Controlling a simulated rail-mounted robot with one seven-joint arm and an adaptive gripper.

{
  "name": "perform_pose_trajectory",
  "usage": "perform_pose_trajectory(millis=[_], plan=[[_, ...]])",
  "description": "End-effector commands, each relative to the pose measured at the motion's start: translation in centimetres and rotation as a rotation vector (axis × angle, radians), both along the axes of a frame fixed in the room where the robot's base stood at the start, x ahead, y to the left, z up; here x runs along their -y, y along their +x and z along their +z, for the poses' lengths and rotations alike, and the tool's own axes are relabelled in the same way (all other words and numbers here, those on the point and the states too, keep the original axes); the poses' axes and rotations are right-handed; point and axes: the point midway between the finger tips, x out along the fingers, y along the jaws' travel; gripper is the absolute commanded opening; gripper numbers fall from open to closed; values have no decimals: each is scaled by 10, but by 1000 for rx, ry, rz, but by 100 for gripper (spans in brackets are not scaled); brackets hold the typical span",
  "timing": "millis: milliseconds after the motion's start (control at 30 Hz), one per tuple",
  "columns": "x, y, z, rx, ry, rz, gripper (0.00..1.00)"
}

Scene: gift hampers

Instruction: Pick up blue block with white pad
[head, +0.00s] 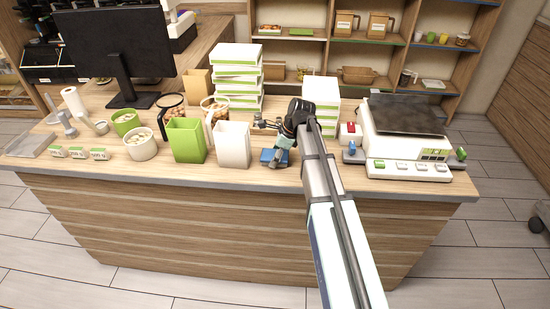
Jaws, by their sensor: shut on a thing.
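A blue block (267,158) is low at the counter's front, right of the white bag. My gripper (273,155) is shut on this blue block, at or just above the counter top; I cannot tell whether they touch. The gripper covers part of the block, and no white pad can be made out on it. Another small blue piece (352,147) is by the scale, below a red block with a white patch (350,131).
A white bag (232,144) and a green bag (187,140) stand close on the left. Stacked white-and-green boxes (236,78) stand behind. A scale (402,143) fills the right side. The wooden counter's (240,181) front edge is near.

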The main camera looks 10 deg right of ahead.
Motion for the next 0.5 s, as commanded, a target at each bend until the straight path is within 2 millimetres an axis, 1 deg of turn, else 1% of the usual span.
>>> perform_pose_trajectory(millis=[167,333,500], plan=[[0,-1,-1,-2,-1,1,34],[0,0,3,0,-1,0,34],[0,1,22,2,-1,1,33]])
